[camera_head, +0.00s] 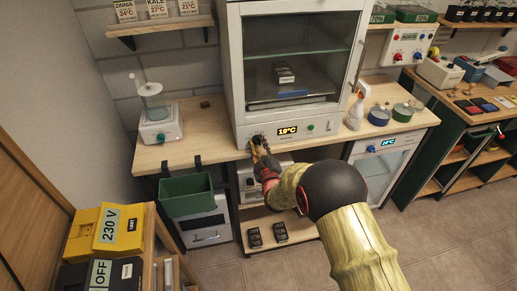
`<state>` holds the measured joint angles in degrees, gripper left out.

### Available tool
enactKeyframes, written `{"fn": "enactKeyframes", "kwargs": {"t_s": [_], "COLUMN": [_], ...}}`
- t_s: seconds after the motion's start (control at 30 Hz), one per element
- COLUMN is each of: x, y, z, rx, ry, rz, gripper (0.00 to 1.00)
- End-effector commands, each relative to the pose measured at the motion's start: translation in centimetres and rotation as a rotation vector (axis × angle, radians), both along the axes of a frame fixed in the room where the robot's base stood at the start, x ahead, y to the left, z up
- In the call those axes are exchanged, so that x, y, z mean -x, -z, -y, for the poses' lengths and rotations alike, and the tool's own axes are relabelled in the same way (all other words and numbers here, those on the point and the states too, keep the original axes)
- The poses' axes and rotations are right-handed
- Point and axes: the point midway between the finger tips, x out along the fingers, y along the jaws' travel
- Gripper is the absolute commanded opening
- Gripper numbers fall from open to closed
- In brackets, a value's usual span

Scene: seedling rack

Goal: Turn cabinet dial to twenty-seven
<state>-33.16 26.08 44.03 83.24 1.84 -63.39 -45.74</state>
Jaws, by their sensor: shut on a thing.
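The cabinet (234,75) stands on the wooden bench, with a glass front and a control panel (316,123) along its lower edge. Its display (288,130) reads 19°C. The cabinet dial (257,138) is at the left of the panel, mostly hidden by my gripper. My gripper (258,143) is shut on the dial, with my arm reaching in from the lower right. A small green button or light (311,127) sits right of the display.
A spray bottle (356,108) and jars (380,115) stand right of the cabinet. A small fridge (377,165) is under the bench at right. A white device (160,125) stands at left, above a green bin (187,194). A yellow 230 V box (120,230) is at lower left.

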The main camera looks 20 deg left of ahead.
Motion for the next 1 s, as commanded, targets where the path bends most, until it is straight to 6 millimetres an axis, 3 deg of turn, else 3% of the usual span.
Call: {"fn": "enactKeyframes", "kwargs": {"t_s": [1.0], "x": [0.07], "y": [0.42], "z": [0.02], "rx": [-0.814], "ry": [0.002], "rz": [-0.503], "gripper": [0.02]}}
